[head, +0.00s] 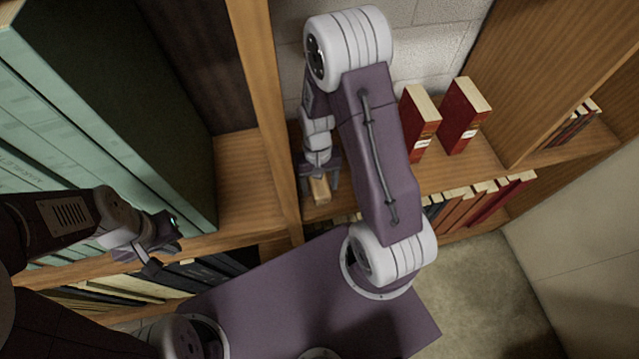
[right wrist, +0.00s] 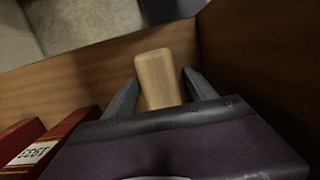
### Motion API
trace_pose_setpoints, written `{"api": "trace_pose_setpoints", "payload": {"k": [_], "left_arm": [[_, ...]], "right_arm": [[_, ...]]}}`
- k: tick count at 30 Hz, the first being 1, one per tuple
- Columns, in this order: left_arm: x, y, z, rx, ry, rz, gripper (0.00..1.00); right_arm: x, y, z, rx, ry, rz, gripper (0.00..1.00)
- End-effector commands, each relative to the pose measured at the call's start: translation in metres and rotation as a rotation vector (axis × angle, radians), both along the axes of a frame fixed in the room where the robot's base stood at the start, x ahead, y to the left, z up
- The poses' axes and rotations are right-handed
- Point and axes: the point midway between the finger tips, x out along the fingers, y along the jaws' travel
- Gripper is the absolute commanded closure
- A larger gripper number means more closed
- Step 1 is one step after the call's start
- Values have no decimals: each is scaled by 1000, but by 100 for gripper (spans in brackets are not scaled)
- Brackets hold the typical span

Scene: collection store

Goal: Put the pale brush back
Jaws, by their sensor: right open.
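A pale wooden block-like piece, which looks like the pale brush (head: 320,191), rests on the shelf beside the wooden upright in the head view. In the right wrist view the brush (right wrist: 158,77) lies between my two dark fingers, with its rounded end pointing toward the shelf's front edge. My right gripper (head: 319,184) is open around it, and a small gap shows at the right finger. Its bristles cannot be made out. My left gripper (head: 150,258) hangs in front of the left shelf, apart from the brush, with nothing visible in it; its opening is unclear.
Two red books (head: 465,115) stand on the same shelf (head: 460,172) to the right. The wooden upright (head: 262,95) is close on the left. Large green volumes (head: 60,110) fill the left bay. Several books stand on the lower shelf. Bare shelf lies around the red books.

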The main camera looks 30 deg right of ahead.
Motion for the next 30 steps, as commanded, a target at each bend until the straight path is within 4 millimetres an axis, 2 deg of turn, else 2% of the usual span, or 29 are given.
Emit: {"api": "trace_pose_setpoints", "payload": {"k": [5,15,19,24,30], "left_arm": [[0,0,-1,0,0,0,100],[0,0,-5,0,0,0,100],[0,0,-6,0,0,0,100],[0,0,-6,0,0,0,100],[0,0,-6,0,0,0,100]], "right_arm": [[3,0,10,0,-5,0,35],[12,-3,85,-1,-8,0,35],[15,-3,106,0,-5,0,35],[15,-3,118,0,-2,0,35],[15,-3,120,0,0,0,35]]}}
